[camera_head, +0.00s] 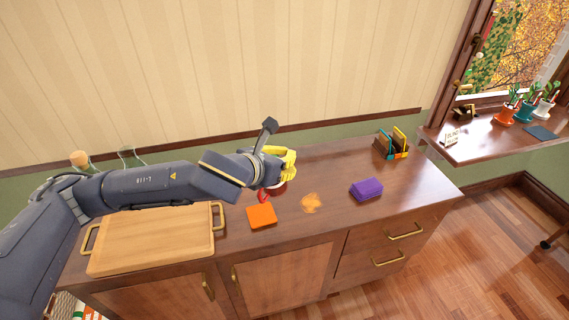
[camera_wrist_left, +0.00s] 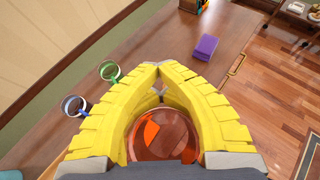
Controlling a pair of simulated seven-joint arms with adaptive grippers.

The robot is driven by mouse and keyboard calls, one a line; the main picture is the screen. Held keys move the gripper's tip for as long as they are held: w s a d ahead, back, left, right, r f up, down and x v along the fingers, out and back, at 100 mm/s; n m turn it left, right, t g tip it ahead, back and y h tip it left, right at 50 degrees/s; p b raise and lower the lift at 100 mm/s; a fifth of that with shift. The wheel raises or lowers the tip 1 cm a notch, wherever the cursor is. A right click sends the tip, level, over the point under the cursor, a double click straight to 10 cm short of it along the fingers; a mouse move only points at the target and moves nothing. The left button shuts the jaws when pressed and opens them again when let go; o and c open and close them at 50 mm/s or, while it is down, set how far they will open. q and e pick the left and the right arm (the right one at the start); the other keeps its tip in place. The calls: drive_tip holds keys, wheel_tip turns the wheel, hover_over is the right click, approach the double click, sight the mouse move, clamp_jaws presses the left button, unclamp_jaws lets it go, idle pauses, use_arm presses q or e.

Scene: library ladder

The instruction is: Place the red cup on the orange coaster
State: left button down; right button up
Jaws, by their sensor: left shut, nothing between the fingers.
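The see-through red cup (camera_head: 264,197) is at my left gripper (camera_head: 290,159), just behind the orange coaster, mostly hidden by the gripper and arm. In the left wrist view the round cup (camera_wrist_left: 163,140) shows within the loop of the yellow fingers, at their base. The fingertips of the left gripper (camera_wrist_left: 158,66) meet beyond it; I cannot tell whether the cup touches the fingers or the counter. The flat, square orange coaster (camera_head: 262,216) lies on the counter near its front edge, with nothing on it. My right gripper is not in view.
A wooden tray (camera_head: 150,241) with brass handles lies left of the coaster. A purple block (camera_head: 366,189) and an organizer (camera_head: 392,144) stand on the right. A green cup (camera_wrist_left: 109,71) and a blue cup (camera_wrist_left: 75,105) stand nearby. An orange light patch shows right of the coaster.

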use_arm(q)
wheel_tip(320, 180, up, 6)
drive_tip(key=w+d+n+t+y, duration=0.1)
drive_tip(key=n+t+y, duration=0.1)
drive_tip(key=n+y, duration=0.4)
idle(0.5)
drive_tip(key=shift+w+r+y, duration=0.1)
drive_tip(key=shift+w+y, duration=0.05)
drive_tip(key=shift+y, duration=0.15)
drive_tip(key=shift+a, duration=0.1)
